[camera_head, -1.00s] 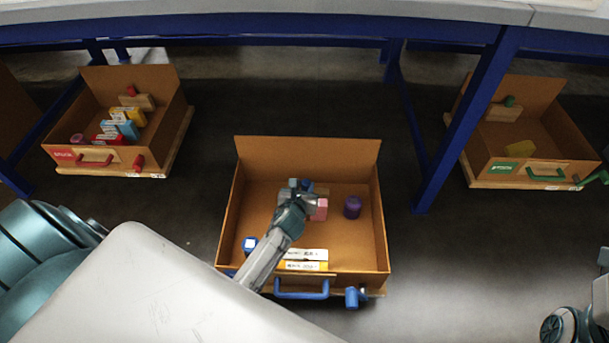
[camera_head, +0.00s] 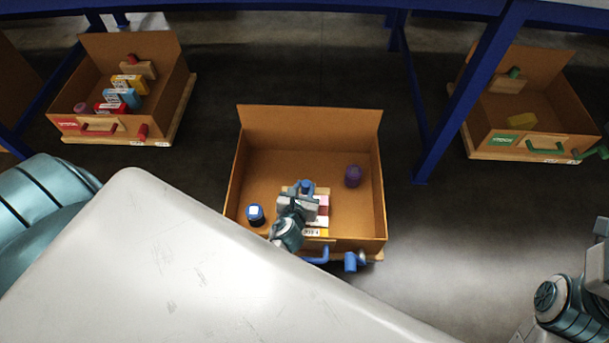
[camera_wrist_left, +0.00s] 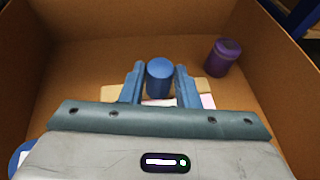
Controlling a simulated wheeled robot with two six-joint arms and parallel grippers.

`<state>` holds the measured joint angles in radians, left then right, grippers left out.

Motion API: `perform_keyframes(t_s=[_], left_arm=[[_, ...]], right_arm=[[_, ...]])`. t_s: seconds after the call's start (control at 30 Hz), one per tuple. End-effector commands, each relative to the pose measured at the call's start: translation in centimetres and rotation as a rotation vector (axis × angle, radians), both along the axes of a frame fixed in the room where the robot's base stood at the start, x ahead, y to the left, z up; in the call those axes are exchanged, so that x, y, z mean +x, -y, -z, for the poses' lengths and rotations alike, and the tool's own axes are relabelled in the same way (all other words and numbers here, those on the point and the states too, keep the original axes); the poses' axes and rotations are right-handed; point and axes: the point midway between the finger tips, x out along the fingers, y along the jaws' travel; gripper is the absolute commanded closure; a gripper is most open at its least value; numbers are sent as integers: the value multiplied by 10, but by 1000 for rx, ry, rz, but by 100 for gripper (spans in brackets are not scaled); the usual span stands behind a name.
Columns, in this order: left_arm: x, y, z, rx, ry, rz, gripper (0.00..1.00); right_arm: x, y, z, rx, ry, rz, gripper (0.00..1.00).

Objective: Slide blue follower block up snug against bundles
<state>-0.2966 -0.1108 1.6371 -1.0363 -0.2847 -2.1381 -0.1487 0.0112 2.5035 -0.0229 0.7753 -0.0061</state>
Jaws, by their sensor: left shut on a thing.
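The blue follower block is a pale wooden plate with an upright blue knob (camera_head: 307,187), standing in the middle cardboard crate (camera_head: 232,195). My left gripper (camera_wrist_left: 160,83) has its two blue fingers on either side of the knob and is shut on it. The wooden plate (camera_wrist_left: 115,92) shows beside the fingers in the left wrist view. In front of it lie the bundles: pink (camera_head: 323,205), white (camera_head: 318,220) and yellow (camera_head: 315,233), close together. My gripper hides part of the plate and bundles, so I cannot tell whether they touch.
A purple jar (camera_head: 353,176) stands at the crate's right side, and a blue jar (camera_head: 256,214) at its left front. The crate's back floor is clear. Similar crates stand at left (camera_head: 118,95) and right (camera_head: 520,110). A blue table leg (camera_head: 450,115) rises between.

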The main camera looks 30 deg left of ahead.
Motion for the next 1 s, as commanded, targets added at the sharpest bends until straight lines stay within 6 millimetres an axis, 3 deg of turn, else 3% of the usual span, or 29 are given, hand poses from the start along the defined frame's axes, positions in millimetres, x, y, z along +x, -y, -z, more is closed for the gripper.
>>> perform_keyframes(t_s=[0.27, 0.3, 0.4, 0.77, 1.0], left_arm=[[0, 1, 0, -1, 1, 1, 100], [0, 1, 0, -1, 1, 1, 68], [0, 0, 0, -1, 1, 1, 50], [-5, 2, -3, -1, 0, 1, 50], [-43, 11, -20, -3, -2, 0, 50]], right_arm=[[1, 0, 1, -2, -3, 0, 100], [1, 0, 1, -2, -3, 0, 100], [1, 0, 1, -2, -3, 0, 100], [1, 0, -1, -2, -3, 0, 100], [0, 0, -12, -9, -5, -9, 100]])
